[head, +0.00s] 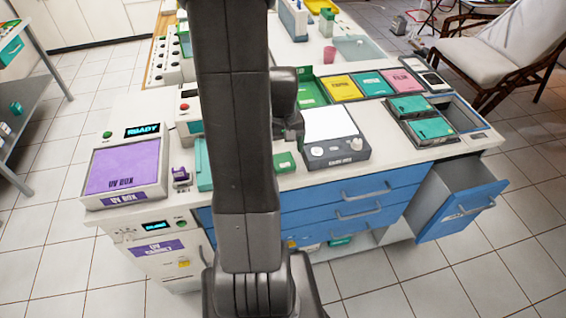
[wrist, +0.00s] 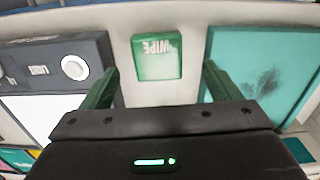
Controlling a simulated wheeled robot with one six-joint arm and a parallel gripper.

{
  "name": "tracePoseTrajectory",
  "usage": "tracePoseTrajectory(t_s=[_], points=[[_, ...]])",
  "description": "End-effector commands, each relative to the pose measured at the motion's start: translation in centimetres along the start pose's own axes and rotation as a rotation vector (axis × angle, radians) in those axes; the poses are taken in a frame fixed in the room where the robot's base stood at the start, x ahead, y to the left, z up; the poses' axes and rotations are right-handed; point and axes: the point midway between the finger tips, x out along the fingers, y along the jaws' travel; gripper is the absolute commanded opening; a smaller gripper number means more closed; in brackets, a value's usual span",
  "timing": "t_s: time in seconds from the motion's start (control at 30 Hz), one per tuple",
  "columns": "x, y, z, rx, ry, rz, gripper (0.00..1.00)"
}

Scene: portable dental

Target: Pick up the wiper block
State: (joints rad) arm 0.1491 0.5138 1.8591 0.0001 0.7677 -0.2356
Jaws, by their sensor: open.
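In the head view the block (head: 285,162) sits at the counter's front, just right of my arm. My gripper (wrist: 157,85) is open and empty, with one green finger on each side. The block appears slightly beyond the fingertips, and I cannot tell the height gap. In the head view my arm hides most of the gripper.
A white-topped device with a knob (head: 334,135) stands right of the block; it also shows at left in the wrist view (wrist: 60,70). A teal panel (wrist: 265,75) with a dark smudge lies on the other side. A blue drawer (head: 458,200) stands open at the counter's right end.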

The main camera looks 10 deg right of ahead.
Motion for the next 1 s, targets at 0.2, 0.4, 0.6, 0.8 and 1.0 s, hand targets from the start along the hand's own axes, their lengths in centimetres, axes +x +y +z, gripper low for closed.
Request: tracePoseTrajectory(t_s=[0.2,0.4,0.6,0.8,1.0], points=[[2.7,0.3,-0.1,0.001,-0.005,-0.001,0.84],[4.1,0.3,-0.1,0.000,-0.003,-0.001,0.84],[4.2,0.3,-0.2,0.000,0.000,0.000,0.84],[4.2,0.3,-0.2,0.000,-0.001,0.000,0.54],[4.2,0.3,-0.2,0.000,-0.001,0.000,0.34]])
